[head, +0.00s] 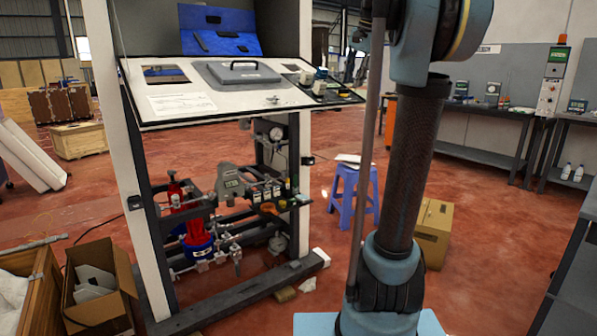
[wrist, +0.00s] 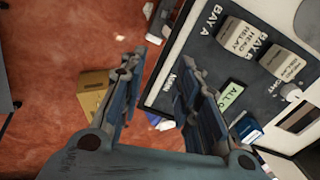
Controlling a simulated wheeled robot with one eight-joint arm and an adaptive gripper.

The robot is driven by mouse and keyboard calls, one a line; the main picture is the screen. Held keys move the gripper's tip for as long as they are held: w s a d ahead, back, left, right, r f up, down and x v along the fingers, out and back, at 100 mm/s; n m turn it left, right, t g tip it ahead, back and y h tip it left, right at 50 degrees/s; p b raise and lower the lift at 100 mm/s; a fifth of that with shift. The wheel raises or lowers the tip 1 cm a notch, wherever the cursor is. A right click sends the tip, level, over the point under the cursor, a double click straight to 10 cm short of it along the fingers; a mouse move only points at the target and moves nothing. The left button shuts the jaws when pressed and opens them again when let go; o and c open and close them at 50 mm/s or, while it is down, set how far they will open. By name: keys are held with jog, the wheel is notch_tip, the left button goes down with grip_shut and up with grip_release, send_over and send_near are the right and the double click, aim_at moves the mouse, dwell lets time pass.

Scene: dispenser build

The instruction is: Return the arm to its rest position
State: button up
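My gripper (wrist: 155,85) shows in the wrist view with its two blue-grey fingers spread apart. It is open, with nothing between the fingers. Its right finger overlaps the edge of a dark panel (wrist: 208,52) marked BAY A, which carries two pale relay blocks and a green label. I cannot tell whether the finger touches the panel. In the head view my arm rises at the right and bends at the top of the picture. The gripper cannot be made out clearly there.
The white sloping console (head: 205,105) stands at left centre with pipework below it. A blue stool (head: 352,195), a cardboard box (head: 434,228) and an open carton (head: 98,290) stand on the red floor. Grey workbenches (head: 484,152) line the right side. Floor between console and benches is mostly clear.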

jog(key=s+f+n, duration=0.3)
jog(key=s+f, duration=0.8)
jog(key=f, duration=0.4)
jog(key=s+f+n+h, duration=0.1)
jog(key=s+f+n, duration=0.2)
jog(key=s+f, duration=0.8)
jog(key=s+f+n+g+h, duration=0.1)
jog(key=s+f+n, duration=0.2)
jog(key=s+f, duration=0.8)
notch_tip(320, 180, down, 9)
jog(key=shift+s+a+r, duration=0.2)
jog(key=shift+a, duration=0.1)
jog(key=shift+w+f, duration=0.2)
jog(key=shift+w, duration=0.25)
